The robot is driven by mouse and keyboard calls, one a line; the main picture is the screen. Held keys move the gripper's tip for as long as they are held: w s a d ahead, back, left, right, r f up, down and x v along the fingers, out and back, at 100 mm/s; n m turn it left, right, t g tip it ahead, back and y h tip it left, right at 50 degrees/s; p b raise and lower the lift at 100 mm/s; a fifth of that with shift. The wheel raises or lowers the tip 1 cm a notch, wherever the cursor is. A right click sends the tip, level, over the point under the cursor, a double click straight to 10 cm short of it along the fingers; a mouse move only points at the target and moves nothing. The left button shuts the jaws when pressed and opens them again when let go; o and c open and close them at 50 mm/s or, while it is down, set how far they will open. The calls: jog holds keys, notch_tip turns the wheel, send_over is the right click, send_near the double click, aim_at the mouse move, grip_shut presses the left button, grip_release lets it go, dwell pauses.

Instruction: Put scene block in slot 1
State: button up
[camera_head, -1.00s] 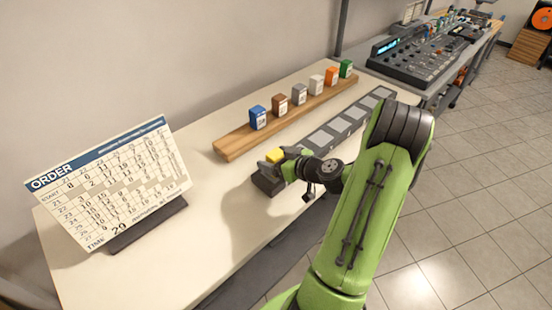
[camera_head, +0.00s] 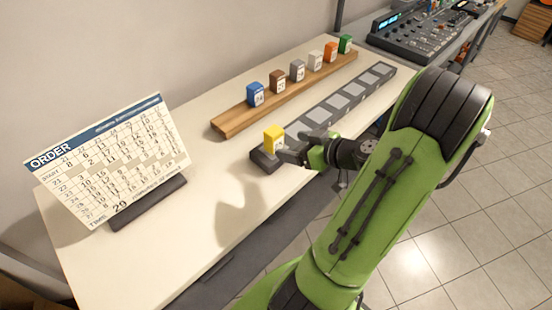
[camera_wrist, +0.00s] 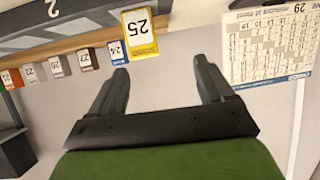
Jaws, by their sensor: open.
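A yellow block (camera_head: 272,140) stands upright at the near left end of the dark slot strip (camera_head: 262,160). In the wrist view, the yellow block (camera_wrist: 139,35) shows the number 25, and a numeral 2 shows on the strip. My gripper (camera_head: 287,153) is open and empty, just right of the yellow block in the head view. In the wrist view, the block lies beyond my fingertips (camera_wrist: 162,68), not between them. The slot pads (camera_head: 337,102) beyond the block are bare. The slot under the block is hidden, and its number cannot be read.
A wooden shelf (camera_head: 232,124) behind the strip holds several numbered blocks, including a blue one (camera_head: 256,94) and a green one (camera_head: 345,44). An order board (camera_head: 110,160) stands at the left of the table. The table front between board and strip is clear.

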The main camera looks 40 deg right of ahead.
jog(key=a+r+n+g+y, duration=0.15)
jog(key=a+g, duration=0.25)
jog(key=a, duration=0.5)
jog(key=a+r+n+g, duration=0.1)
jog(key=a+r+g, duration=0.15)
jog(key=a, duration=0.75)
jog(key=s+a+r+m+h, duration=0.3)
jog(key=s+a+r, duration=0.2)
jog(key=s, duration=0.5)
jog(key=shift+a+r+g, duration=0.15)
jog(key=shift+r+g, duration=0.05)
jog(key=shift+g, duration=0.15)
jog(key=shift+w+m, duration=0.1)
jog(key=shift+m, duration=0.15)
